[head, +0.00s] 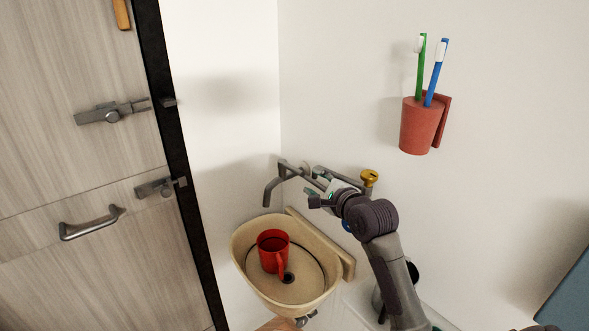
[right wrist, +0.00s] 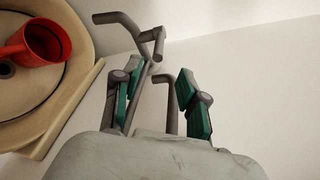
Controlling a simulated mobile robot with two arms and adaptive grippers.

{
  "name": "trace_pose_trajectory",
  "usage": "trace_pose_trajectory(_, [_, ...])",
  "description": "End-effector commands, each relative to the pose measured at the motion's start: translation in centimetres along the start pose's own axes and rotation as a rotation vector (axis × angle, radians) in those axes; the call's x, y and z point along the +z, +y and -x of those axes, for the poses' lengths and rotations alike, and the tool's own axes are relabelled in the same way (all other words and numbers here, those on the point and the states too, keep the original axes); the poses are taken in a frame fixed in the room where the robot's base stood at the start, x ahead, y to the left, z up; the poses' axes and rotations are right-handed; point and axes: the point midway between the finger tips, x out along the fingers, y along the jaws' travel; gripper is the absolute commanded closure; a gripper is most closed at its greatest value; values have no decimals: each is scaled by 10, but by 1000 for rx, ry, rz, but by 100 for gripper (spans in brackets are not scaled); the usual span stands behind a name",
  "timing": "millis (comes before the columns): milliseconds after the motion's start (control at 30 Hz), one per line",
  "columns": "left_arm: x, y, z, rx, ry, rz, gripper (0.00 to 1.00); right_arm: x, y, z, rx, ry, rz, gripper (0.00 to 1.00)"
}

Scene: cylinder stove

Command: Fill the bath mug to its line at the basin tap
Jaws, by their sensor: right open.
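The red bath mug (head: 268,258) stands in the beige basin (head: 241,262), next to the dark drain hole. My right gripper (head: 318,186) is beside the tap pipes at the wall. In the right wrist view its green-padded fingers (right wrist: 158,92) are apart, with grey tap piping (right wrist: 128,28) running between and beyond them. Contact cannot be told. The mug also shows there (right wrist: 42,42). My left gripper is not in view.
A yellow knob (head: 369,177) sits on the wall just right of my right gripper. A red wall cup (head: 419,127) with two toothbrushes hangs higher up. A wood-look door (head: 70,165) with metal latches and a handle stands at the left. A blue panel (head: 568,290) is at the right edge.

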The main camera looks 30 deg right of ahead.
Motion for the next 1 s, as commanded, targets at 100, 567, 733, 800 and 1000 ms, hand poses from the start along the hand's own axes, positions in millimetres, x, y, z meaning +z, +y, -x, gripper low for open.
trace_pose_trajectory(100, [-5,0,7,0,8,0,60,1,-2,-23,2,1,3,58])
trace_pose_trajectory(567, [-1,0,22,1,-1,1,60,0,0,-110,3,3,5,58])
trace_pose_trajectory(733, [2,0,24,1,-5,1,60,-1,1,-121,3,2,5,58])
trace_pose_trajectory(800, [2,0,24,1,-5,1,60,-1,1,-122,2,2,6,58])
trace_pose_trajectory(1000, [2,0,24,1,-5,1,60,-1,1,-123,1,1,6,58])
